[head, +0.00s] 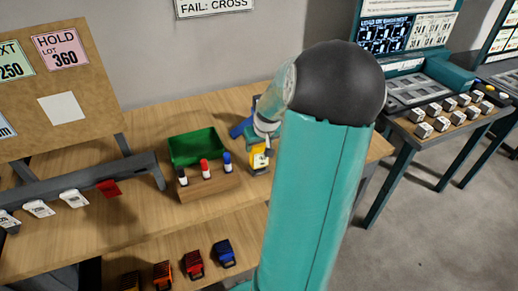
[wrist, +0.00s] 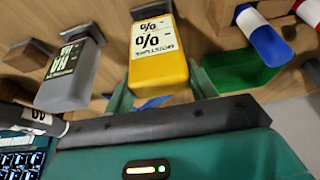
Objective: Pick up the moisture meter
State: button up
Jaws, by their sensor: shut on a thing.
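The moisture meter (wrist: 160,75) is a yellow block with a dark end and a white label with percent signs, upside down in the wrist view. My gripper (wrist: 161,92) has its teal fingers on either side of the meter and is shut on it. In the head view the yellow meter (head: 259,159) shows just below my gripper (head: 264,138), to the right of the marker block. My arm covers part of that area. I cannot tell whether the meter touches the table.
A grey device (wrist: 70,85) is beside the meter in the wrist view. A green tray (head: 198,147) and a wooden block (head: 208,187) with three markers stand close by on the wooden table (head: 150,125). Tagged items hang from a rail at left.

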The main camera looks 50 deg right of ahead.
jog(key=shift+r, duration=0.7)
jog(key=s+a+r, duration=0.8)
jog(key=a+r, duration=0.3)
jog(key=shift+a+r, duration=0.25)
jog(key=shift+a, duration=0.05)
jog(key=shift+w, duration=0.1)
